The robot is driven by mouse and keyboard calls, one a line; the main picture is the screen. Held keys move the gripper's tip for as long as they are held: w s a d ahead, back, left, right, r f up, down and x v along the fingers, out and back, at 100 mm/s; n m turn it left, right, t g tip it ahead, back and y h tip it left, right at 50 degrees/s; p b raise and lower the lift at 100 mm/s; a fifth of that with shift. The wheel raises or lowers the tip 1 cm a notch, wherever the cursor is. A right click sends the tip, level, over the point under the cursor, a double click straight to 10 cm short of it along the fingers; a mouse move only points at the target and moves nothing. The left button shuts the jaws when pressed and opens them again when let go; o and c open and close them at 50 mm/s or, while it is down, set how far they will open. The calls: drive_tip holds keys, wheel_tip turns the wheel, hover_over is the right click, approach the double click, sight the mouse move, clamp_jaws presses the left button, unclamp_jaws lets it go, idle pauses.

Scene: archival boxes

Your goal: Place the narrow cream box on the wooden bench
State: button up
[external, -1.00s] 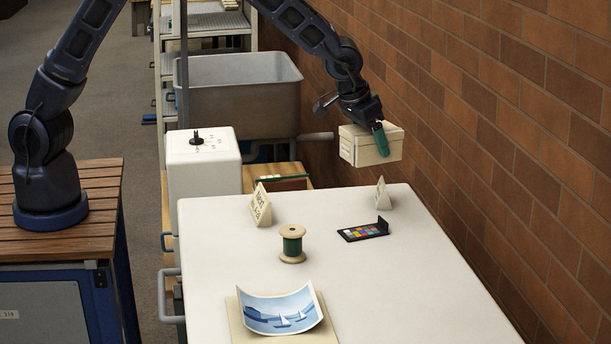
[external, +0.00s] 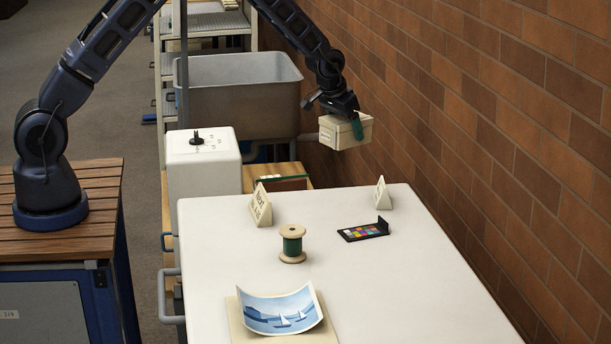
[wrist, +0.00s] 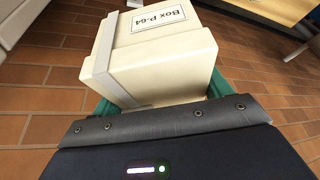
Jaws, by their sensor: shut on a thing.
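A cream box (external: 340,134) with a lid hangs in the air beyond the far edge of the white table, near the brick wall. My gripper (external: 351,127) is shut on it, with one green fingertip showing on its near side. In the wrist view the cream box (wrist: 160,72) sits between the two green fingers, with a grey strap and a label reading "Box P-64". A low wooden surface (external: 292,172) shows partly behind the white table; I cannot tell if it is the bench. A wooden top (wrist: 260,8) shows at the wrist view's upper right.
The white table (external: 370,285) holds a thread spool (external: 292,243), a colour card (external: 363,231), two small tent signs (external: 260,205) and a curled boat picture (external: 280,310). A grey tub (external: 240,95) and white appliance (external: 203,170) stand behind. A brick wall (external: 500,120) bounds the right.

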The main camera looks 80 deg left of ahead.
drive_tip(key=s+a+f+n, duration=0.1)
drive_tip(key=s+a+f, duration=0.3)
drive_tip(key=a, duration=1)
drive_tip(key=s+a+f+n, duration=0.1)
drive_tip(key=s+a+f, duration=0.3)
drive_tip(key=a, duration=0.9)
drive_tip(key=s+a+f+n, duration=0.25)
drive_tip(key=s+a, duration=0.25)
drive_tip(key=a, duration=0.9)
drive_tip(key=shift+m+g+y, duration=0.3)
drive_tip(key=shift+m+y, duration=0.1)
drive_tip(key=shift+m, duration=0.05)
drive_tip(key=f, duration=2)
drive_tip(key=shift+s+f, duration=0.25)
drive_tip(key=shift+d+f, duration=0.1)
drive_tip(key=shift+f, duration=0.05)
drive_tip(key=o, duration=1.2)
drive_tip(key=v, duration=1.2)
